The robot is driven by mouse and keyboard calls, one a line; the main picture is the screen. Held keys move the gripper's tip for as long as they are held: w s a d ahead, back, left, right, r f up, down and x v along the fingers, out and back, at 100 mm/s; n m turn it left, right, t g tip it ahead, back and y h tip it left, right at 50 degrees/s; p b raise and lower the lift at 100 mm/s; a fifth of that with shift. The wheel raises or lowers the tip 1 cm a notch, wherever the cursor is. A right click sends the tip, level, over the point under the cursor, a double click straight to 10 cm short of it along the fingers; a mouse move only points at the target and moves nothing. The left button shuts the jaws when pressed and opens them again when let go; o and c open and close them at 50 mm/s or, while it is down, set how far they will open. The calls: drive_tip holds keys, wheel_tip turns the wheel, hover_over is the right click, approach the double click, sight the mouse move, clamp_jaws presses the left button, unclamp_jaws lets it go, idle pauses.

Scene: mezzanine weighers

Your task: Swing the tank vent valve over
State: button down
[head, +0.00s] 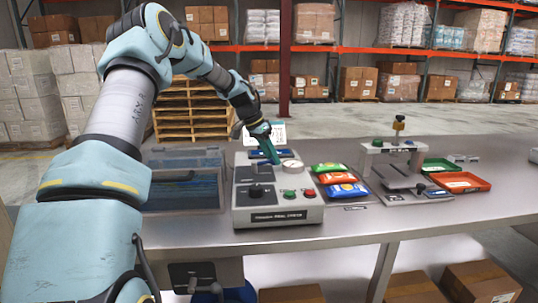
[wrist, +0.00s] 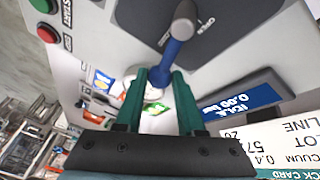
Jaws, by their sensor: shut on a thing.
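The tank vent valve is a lever with a blue handle (wrist: 170,62) on a grey pivot (wrist: 184,18), set on a dark plate marked OPEN in the wrist view. My gripper (wrist: 159,75) has its two green fingers shut on the handle's outer end, which is partly hidden between them. In the head view my gripper (head: 270,155) reaches down to the back part of the grey control box (head: 280,217). The lever itself is too small and covered to make out there.
A display (wrist: 240,101) reads IDLE, 0.00 bar. Green and red buttons (wrist: 47,33) sit on the box. Coloured packets (head: 338,178) and a press stand (head: 397,165) are to the right; a clear-lidded chamber (head: 183,165) is to the left.

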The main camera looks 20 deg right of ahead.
sight(260, 172)
drive_tip(key=shift+s+m+g+p, duration=0.15)
drive_tip(key=shift+s+m+g, duration=0.25)
drive_tip(key=shift+m, duration=0.4)
drive_tip(key=shift+s+m+g+p, duration=0.15)
drive_tip(key=shift+s+m+g, duration=0.25)
drive_tip(key=shift+m, duration=0.4)
drive_tip(key=shift+s+y, duration=0.1)
drive_tip(key=shift+y, duration=0.2)
drive_tip(key=c, duration=0.5)
unclamp_jaws()
drive_tip(key=b+v, duration=0.2)
drive_tip(key=v, duration=0.8)
drive_tip(key=shift+a+r, duration=0.25)
drive_tip(key=shift+r, duration=0.1)
